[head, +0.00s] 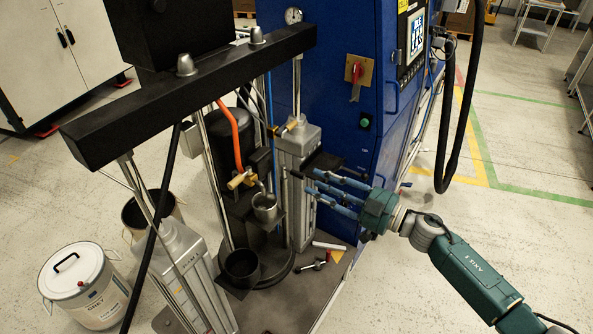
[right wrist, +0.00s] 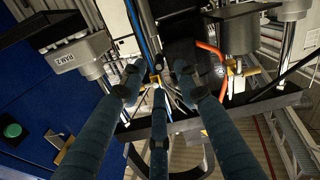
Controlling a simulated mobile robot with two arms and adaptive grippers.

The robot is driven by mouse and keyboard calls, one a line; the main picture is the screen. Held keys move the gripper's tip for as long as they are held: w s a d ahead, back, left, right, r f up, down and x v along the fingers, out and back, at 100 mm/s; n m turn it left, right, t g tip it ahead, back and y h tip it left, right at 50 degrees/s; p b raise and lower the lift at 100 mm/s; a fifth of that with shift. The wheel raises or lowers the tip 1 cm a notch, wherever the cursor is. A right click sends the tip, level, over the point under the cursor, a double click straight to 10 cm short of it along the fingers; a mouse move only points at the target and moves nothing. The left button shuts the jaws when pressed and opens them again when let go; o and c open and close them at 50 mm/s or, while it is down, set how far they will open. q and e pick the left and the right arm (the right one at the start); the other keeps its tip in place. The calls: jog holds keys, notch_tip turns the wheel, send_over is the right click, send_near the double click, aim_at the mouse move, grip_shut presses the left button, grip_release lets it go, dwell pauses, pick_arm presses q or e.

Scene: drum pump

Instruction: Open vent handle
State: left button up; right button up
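The drum pump stands in front of the blue cabinet, with a black crossbeam (head: 190,95) over its posts. One brass fitting (head: 241,180) sits at the end of the orange hose, and another brass fitting (head: 287,127) sits higher and farther right. I cannot tell which part is the vent handle. My right gripper (head: 317,185) reaches in from the right with its blue fingers spread, beside the pump's right column. In the right wrist view, the gripper (right wrist: 157,84) is open, with a small brass part (right wrist: 155,78) seen behind the fingertips. No grasp shows. My left gripper is out of view.
The blue cabinet (head: 340,50) with a red switch (head: 355,82) and green button (head: 365,120) stands behind. A black shelf (head: 322,162) lies just above my right fingers. A lidded white drum (head: 85,288) stands at lower left.

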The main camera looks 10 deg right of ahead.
aim_at(300, 173)
jog(key=p+x, duration=0.1)
jog(key=x, duration=0.5)
jog(key=shift+w+a, duration=0.1)
jog(key=shift+w, duration=0.15)
jog(key=shift+w+a, duration=0.4)
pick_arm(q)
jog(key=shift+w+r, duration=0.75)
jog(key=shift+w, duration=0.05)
pick_arm(e)
jog(key=shift+a+f, duration=0.1)
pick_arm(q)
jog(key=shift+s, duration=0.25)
pick_arm(e)
grip_shut()
